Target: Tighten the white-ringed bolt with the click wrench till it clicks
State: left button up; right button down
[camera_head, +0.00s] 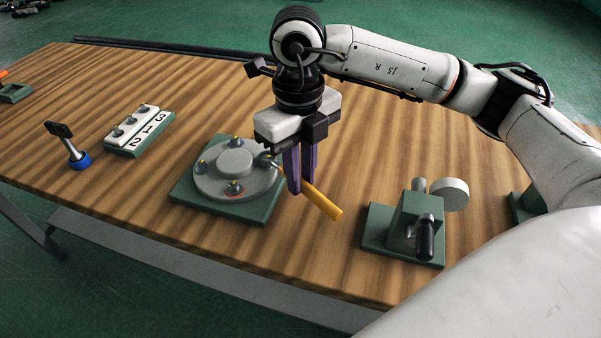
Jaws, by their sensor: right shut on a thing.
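My right gripper (301,184) points down at the right side of the round grey flange (212,183), its purple fingers shut on the click wrench. The wrench's yellow handle (325,203) sticks out to the lower right of the fingers. Its head end points left toward the flange's right-hand bolt (264,160); the fingers partly hide it, and I cannot tell whether it sits on that bolt. Several bolts stand around the flange, including a front one (233,188) and a left one (203,165). Ring colours are too small to tell surely. My left gripper is out of view.
The flange sits on a green base plate (256,212) on a wooden table. A green fixture with a black handle (425,238) stands to the right. A numbered block (139,132) and a blue-based tool (79,160) stand left. The front middle is clear.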

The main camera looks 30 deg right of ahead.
jog(key=shift+r, duration=0.2)
jog(key=shift+r, duration=0.5)
dwell(0.7)
jog(key=shift+r+p, duration=0.3)
jog(key=shift+r, duration=0.2)
dwell(0.9)
jog(key=shift+r+p, duration=1.7)
jog(key=shift+r, duration=0.85)
dwell(0.7)
